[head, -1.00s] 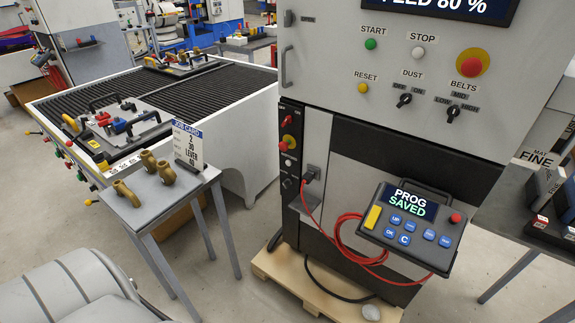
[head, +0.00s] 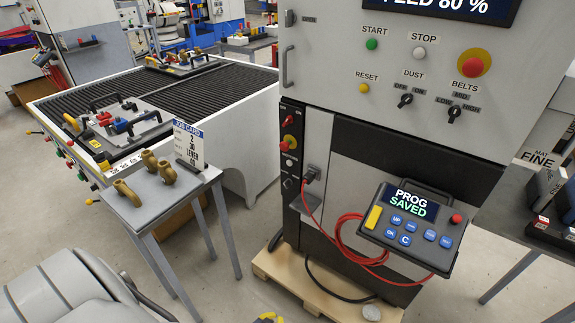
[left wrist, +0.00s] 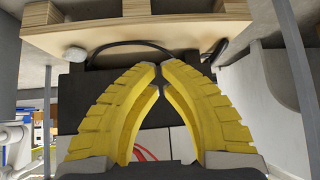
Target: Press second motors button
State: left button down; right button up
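The grey machine (head: 410,55) stands at the right in the head view. Its narrow dark side strip holds a red switch (head: 288,120), a red button with yellow (head: 289,141), a pale button (head: 289,162) and a dark knob below. Their labels are too small to read, so I cannot tell which is the second motors button. My left gripper (left wrist: 158,68) has yellow fingers whose tips meet with nothing visible between them. A yellow bit of it (head: 268,318) shows at the bottom edge of the head view, low and apart from the strip. My right gripper is not in view.
A pendant (head: 412,228) reading PROG SAVED hangs on the machine front with a red cable (head: 342,240). A wooden pallet (head: 275,272) lies under the machine. A small table (head: 150,205) with brass fittings and a job card stands left. Floor between is clear.

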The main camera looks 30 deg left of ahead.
aim_at(289, 163)
pick_arm(q)
jog(key=w+a+r+n+t+y, duration=0.25)
jog(key=w+a+r, duration=0.25)
jog(key=w+r, duration=0.6)
jog(key=w+a+r+n+t+y, duration=0.15)
jog(key=w+a+r+t, duration=0.25)
jog(key=w+r, duration=0.7)
jog(key=w+a+r+n+t+y, duration=0.1)
jog(key=a+r, duration=0.3)
jog(key=r, duration=0.4)
jog(key=w+a+r+n+y, duration=0.3)
jog(key=a+r, duration=0.1)
jog(key=r, duration=0.4)
jog(key=w+a+r+n+t+y, duration=0.1)
jog(key=w+a+r+n+y, duration=0.1)
jog(key=r, duration=0.6)
jog(key=shift+a+n+t, duration=0.35)
jog(key=shift+a+n, duration=0.15)
jog(key=shift+a, duration=0.45)
jog(key=shift+w, duration=0.15)
jog(key=w, duration=0.8)
jog(key=shift+w+d, duration=0.3)
jog(key=shift+w, duration=0.05)
jog(key=c, duration=2.1)
grip_release()
jog(key=shift+w, duration=0.1)
grip_shut()
